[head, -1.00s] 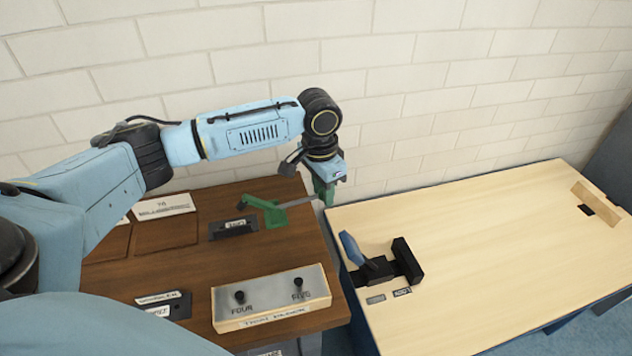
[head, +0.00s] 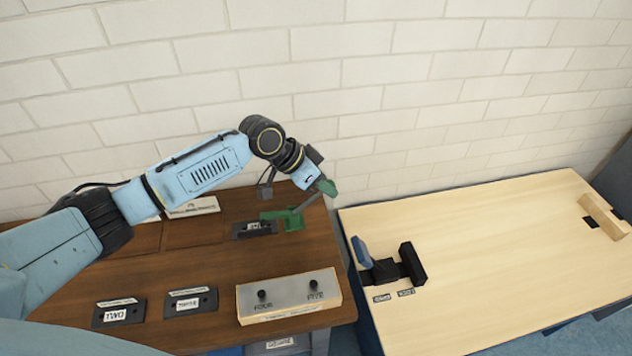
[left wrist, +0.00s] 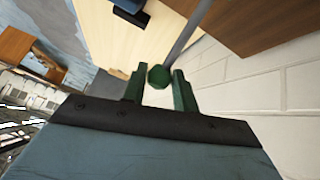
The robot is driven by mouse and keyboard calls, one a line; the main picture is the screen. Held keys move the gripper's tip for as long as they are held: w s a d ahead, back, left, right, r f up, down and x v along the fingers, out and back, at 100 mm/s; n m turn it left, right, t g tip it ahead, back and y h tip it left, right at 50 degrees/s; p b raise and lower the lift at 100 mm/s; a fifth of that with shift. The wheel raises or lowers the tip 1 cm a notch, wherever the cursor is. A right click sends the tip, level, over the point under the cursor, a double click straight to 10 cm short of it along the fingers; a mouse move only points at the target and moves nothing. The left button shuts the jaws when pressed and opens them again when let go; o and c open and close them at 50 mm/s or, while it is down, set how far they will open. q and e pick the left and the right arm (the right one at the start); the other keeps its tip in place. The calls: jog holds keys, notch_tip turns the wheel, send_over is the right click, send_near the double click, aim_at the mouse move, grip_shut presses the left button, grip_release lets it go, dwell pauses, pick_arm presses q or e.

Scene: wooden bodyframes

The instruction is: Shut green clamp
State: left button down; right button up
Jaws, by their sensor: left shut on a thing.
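The green clamp (head: 293,220) sits on the right part of the dark wooden table, beside a black labelled plate. Its grey lever (head: 311,202) slants up and right from the green base. My left gripper (head: 326,187) is at the lever's upper end, tilted, and shut on the clamp's handle. In the left wrist view, the green knob (left wrist: 158,76) at the lever's end sits between the two green fingers of my left gripper (left wrist: 158,88). The grey lever runs up from the knob there. The head view hides the knob. My right gripper is not in view.
The dark table (head: 220,262) also holds a box with two black knobs (head: 289,297) and several black labelled plates (head: 190,301). A light wooden table (head: 490,250) stands at right with a blue-handled black clamp (head: 385,266). A white brick wall (head: 400,90) is behind.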

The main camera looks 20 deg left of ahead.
pick_arm(q)
jog(key=shift+s+a+r+h, duration=0.2)
jog(key=shift+s+a+h, duration=0.05)
jog(key=shift+h, duration=0.05)
jog(key=shift+a+r+t+h, duration=0.2)
jog(key=shift+t+h, duration=0.1)
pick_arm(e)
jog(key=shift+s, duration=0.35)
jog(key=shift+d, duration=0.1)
pick_arm(q)
jog(key=c, duration=1.1)
grip_release()
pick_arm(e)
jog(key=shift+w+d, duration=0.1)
pick_arm(q)
jog(key=v, duration=1.3)
jog(key=shift+s+r+p, duration=0.15)
jog(key=shift+r+p, duration=0.05)
jog(key=shift+p, duration=0.1)
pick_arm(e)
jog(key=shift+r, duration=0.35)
pick_arm(q)
jog(key=shift+a, duration=0.1)
